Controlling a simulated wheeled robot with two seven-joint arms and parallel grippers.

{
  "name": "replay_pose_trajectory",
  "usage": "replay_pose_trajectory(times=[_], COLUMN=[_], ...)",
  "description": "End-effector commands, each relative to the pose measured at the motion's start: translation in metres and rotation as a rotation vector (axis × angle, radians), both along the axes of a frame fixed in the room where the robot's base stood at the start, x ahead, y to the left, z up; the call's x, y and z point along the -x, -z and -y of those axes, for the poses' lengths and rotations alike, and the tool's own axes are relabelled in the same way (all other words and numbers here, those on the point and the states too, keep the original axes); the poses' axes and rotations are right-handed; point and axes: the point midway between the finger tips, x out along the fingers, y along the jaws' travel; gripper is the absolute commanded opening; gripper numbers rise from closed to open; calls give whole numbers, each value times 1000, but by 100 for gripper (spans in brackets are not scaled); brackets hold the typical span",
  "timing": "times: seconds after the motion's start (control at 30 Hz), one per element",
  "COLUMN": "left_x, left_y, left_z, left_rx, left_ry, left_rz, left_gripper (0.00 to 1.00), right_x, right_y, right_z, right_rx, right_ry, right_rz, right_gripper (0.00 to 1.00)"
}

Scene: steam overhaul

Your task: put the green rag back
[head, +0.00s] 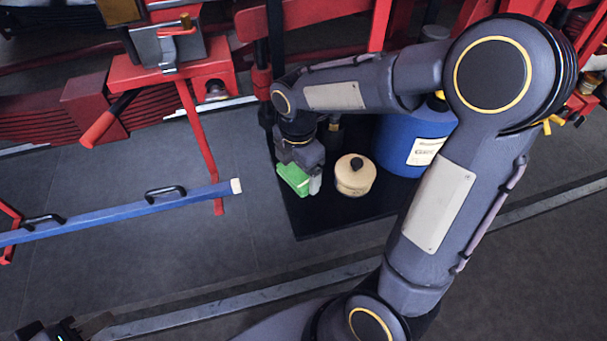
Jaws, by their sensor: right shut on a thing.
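The green rag (292,179) is in my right gripper (303,178), whose jaws are shut on it. The gripper points down over the left part of a black mat (315,222), left of a cream round can with a black knob (355,175). I cannot tell whether the rag touches the mat. My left gripper (64,332) is at the bottom left corner, mostly cut off by the frame edge, far from the rag. Its jaws are not clear.
A blue drum (408,142) with a white label stands behind the can, partly hidden by my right arm. A blue bar with black handles (130,211) lies at left, near a red stand with a vise (170,50). The grey floor between bar and mat is clear.

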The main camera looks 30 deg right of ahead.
Motion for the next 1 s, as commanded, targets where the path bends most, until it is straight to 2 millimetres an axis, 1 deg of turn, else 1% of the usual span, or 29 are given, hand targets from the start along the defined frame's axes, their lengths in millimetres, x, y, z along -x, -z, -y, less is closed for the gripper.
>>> replay_pose_trajectory(times=[0.03,0.1,0.27,0.33,0.4,0.5,0.6,0.77,0.8,0.9,1.0], left_x=[0,0,0,0,0,0,0,0,0,0,0], left_y=[-1,-2,-3,-4,-3,-3,-3,-3,-3,-3,-3], left_z=[0,0,0,0,0,0,0,0,0,0,0], left_rx=[0,0,0,0,0,0,0,0,0,0,0], left_ry=[0,0,0,0,0,0,0,0,0,0,0], left_rz=[0,0,0,0,0,0,0,0,0,0,0], left_gripper=[36,36,36,36,36,36,36,36,36,36,36], right_x=[-3,-7,-12,-14,-14,-14,-15,-15,-15,-15,-15], right_y=[7,14,24,31,43,56,61,61,61,61,60], right_z=[5,10,16,22,21,21,21,20,20,20,20], right_rx=[0,0,0,0,0,-1,0,0,-1,-1,-1], right_ry=[2,2,1,4,-1,0,1,1,1,1,1], right_rz=[-3,-2,0,-3,-4,-2,1,2,2,2,2], right_gripper=[67,67,67,67,67,67,67,67,88,100,100])
